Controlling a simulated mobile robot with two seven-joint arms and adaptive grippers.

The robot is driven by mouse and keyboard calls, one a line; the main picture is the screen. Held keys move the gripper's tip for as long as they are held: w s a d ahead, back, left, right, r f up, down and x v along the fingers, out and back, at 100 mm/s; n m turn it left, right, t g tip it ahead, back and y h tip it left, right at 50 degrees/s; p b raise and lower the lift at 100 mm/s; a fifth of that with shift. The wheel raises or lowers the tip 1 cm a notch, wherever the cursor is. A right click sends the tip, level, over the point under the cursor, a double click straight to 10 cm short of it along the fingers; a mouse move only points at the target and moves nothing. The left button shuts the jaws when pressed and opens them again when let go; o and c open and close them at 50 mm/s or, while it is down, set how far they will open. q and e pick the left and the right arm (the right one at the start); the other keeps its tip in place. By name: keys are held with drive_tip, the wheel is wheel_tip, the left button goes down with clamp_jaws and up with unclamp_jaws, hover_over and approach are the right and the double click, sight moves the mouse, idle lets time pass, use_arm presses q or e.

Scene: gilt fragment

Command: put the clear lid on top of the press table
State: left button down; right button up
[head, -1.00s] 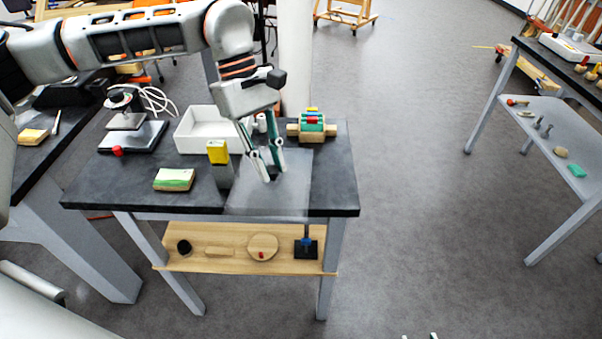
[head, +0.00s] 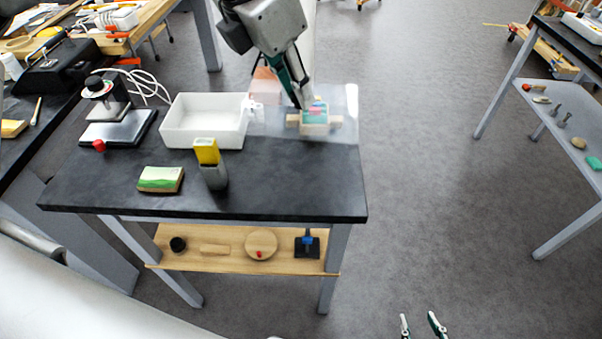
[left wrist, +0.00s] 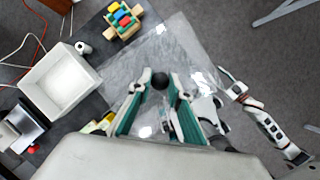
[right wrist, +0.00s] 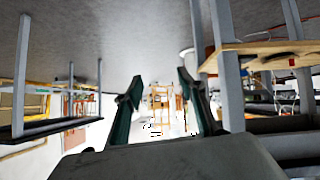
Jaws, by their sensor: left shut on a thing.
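The clear lid (head: 345,105) is a thin see-through sheet with a dark round knob, seen in the left wrist view (left wrist: 160,81). My left gripper (head: 303,104) is shut on the knob, and the lid appears over the back right corner of the dark-topped table (head: 280,185). In the left wrist view my left gripper (left wrist: 158,85) has a finger on each side of the knob. I cannot tell the gap between lid and table. My right gripper (head: 422,326) is open and low at the bottom of the head view; the right wrist view shows its fingers (right wrist: 157,90) apart and empty.
Seen through the lid is a wooden block with coloured pieces (head: 316,118). A white bin (head: 205,122), a small press (head: 115,115), a green-topped block (head: 160,179) and a yellow-topped grey holder (head: 212,170) stand on the table. Its front right is clear.

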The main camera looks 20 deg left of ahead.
use_arm(q)
drive_tip(key=shift+w+r+n, duration=0.15)
drive_tip(key=shift+r+n, duration=0.05)
drive_tip(key=shift+n, duration=0.1)
drive_tip(key=shift+f, duration=0.2)
wheel_tip(320, 180, down, 16)
drive_tip(key=shift+r+b, duration=0.15)
drive_tip(key=shift+b, duration=0.3)
wheel_tip(320, 180, down, 4)
drive_tip(key=shift+r, duration=0.2)
drive_tip(key=c, duration=1.9)
unclamp_jaws()
